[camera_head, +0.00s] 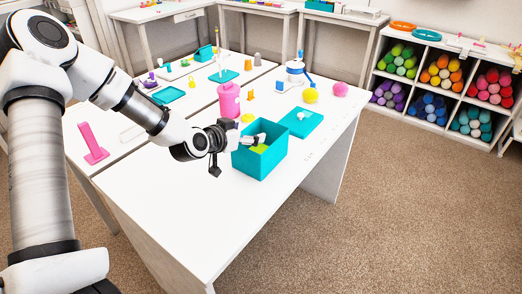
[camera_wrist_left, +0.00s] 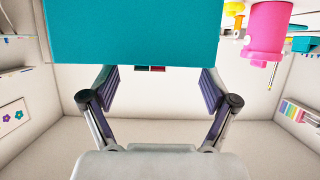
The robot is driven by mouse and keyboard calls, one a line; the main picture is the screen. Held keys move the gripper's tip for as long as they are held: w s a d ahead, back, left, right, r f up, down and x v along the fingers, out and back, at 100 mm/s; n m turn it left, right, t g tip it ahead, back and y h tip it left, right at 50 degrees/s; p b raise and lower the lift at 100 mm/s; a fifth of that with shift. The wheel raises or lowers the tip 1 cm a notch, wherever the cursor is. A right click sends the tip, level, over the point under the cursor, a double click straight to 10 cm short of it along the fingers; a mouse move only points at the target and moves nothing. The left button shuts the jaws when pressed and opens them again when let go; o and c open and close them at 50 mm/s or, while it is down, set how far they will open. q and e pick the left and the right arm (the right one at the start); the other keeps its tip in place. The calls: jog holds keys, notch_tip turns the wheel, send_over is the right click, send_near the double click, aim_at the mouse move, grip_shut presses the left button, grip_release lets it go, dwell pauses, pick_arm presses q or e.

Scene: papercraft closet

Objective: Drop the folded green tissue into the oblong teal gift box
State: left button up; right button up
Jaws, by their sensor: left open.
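The oblong teal gift box (camera_head: 262,166) stands open-topped on the white table, near its front right edge. A yellow-green patch (camera_head: 260,149), which looks like the folded green tissue, shows inside the box; its lower part is hidden by the walls. My left gripper (camera_head: 261,138) is at the box's back-left rim, its tips over the opening. In the left wrist view the left gripper (camera_wrist_left: 160,82) has its fingers spread with nothing between them, and the teal box (camera_wrist_left: 130,32) fills the top. My right gripper is not in view.
A flat teal lid or tray (camera_head: 308,126) with a small white item lies right behind the box. A pink canister (camera_head: 229,100) stands behind the gripper. A pink stand (camera_head: 94,144) is at left. The table front is clear. Shelves (camera_head: 440,84) hold coloured rolls.

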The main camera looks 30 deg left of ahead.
pick_arm(q)
jog(key=shift+s, duration=0.1)
jog(key=v, duration=0.7)
jog(key=shift+s, duration=0.15)
dwell(0.4)
